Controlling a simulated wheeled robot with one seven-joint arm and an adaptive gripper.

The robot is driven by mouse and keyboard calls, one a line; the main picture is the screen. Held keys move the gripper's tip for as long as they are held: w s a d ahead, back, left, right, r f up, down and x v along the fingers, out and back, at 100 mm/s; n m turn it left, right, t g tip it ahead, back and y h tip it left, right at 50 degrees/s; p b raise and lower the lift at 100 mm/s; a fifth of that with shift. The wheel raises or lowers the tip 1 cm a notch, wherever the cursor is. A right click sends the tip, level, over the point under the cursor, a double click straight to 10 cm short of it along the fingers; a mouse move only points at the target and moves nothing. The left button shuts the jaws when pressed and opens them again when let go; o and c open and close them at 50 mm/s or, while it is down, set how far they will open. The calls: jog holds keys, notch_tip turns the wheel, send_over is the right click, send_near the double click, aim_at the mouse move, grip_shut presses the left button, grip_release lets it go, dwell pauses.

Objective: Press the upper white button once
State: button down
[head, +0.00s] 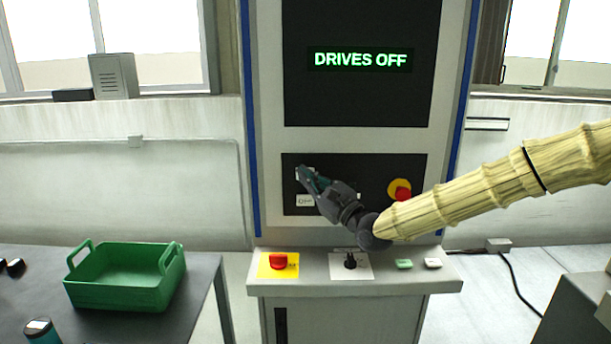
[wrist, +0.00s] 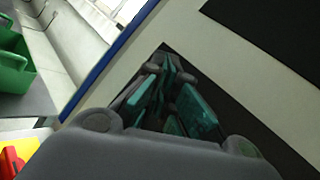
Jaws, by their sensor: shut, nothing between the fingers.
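The upper white button (head: 298,174) is at the left of the black control panel (head: 350,168) on the machine front. Only a small part of it shows, because my gripper (head: 306,174) is in front of it. My gripper is shut and empty, with its fingertips at or very near that button; I cannot tell whether they touch it. A lower white button (head: 305,201) sits just below. In the wrist view my shut fingers (wrist: 168,62) reach toward the dark panel, and the button is hidden there. The display (head: 360,59) reads DRIVES OFF.
A red stop button on yellow (head: 402,190) is at the panel's right. The ledge (head: 330,287) below carries a red button (head: 278,261), a black knob (head: 350,261), and green (head: 404,264) and white (head: 433,263) buttons. A green basket (head: 125,290) stands on the left table.

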jog(key=shift+w, duration=0.15)
dwell(0.6)
jog(key=shift+w, duration=0.25)
jog(key=shift+w, duration=0.4)
dwell(0.8)
jog(key=shift+s, duration=0.85)
jog(key=s, duration=0.5)
jog(key=shift+b, duration=0.3)
dwell(0.3)
dwell(0.5)
